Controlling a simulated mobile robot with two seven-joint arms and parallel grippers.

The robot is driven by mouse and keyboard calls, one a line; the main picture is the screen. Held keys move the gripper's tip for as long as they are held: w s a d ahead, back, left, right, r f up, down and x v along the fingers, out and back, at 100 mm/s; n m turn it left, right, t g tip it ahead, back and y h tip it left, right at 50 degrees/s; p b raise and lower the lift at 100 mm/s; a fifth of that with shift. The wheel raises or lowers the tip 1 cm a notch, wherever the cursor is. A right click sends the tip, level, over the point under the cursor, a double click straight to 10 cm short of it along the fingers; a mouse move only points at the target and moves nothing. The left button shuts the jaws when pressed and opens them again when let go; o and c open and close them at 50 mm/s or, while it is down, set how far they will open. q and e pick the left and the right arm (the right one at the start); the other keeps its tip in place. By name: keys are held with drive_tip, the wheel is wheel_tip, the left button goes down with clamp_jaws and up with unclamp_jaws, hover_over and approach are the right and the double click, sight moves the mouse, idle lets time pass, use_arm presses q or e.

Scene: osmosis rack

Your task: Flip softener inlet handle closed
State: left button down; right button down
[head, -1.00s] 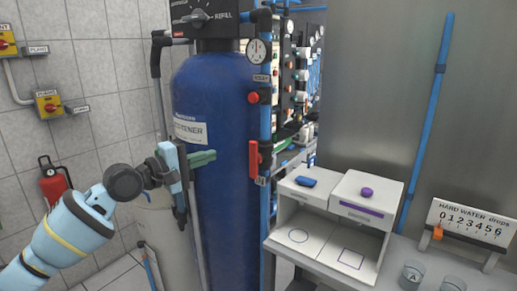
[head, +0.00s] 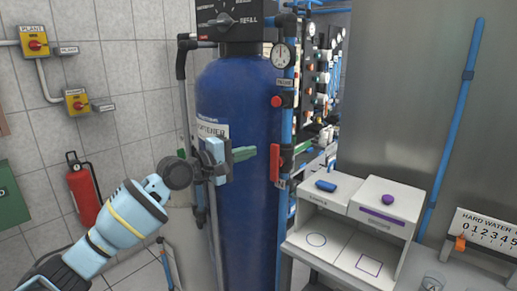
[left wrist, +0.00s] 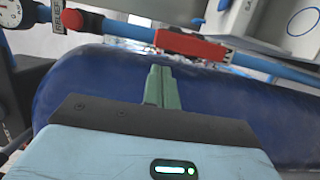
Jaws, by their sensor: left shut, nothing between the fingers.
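The red lever handle (head: 275,162) is on the blue vertical pipe just right of the blue softener tank (head: 235,210). It stands upright, in line with the pipe. In the left wrist view the red handle (left wrist: 190,46) lies along the blue pipe beyond the fingertips. My left gripper (head: 250,153) is shut and empty, its green fingers in front of the tank and pointing right at the handle. A small gap shows between the fingertips and the handle. In the left wrist view the shut fingers (left wrist: 160,72) point toward the pipe, left of the handle's middle.
A pressure gauge (head: 283,56) and a red round knob (head: 277,101) sit higher on the pipe. A white test bench (head: 340,228) stands right of the pipe. A fire extinguisher (head: 83,192) hangs on the tiled wall.

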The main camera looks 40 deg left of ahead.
sight(274, 163)
use_arm(q)
drive_tip(key=shift+x, duration=2.05)
use_arm(e)
drive_tip(key=shift+w+r, duration=0.2)
drive_tip(key=shift+w, duration=0.15)
drive_tip(key=shift+d, duration=0.15)
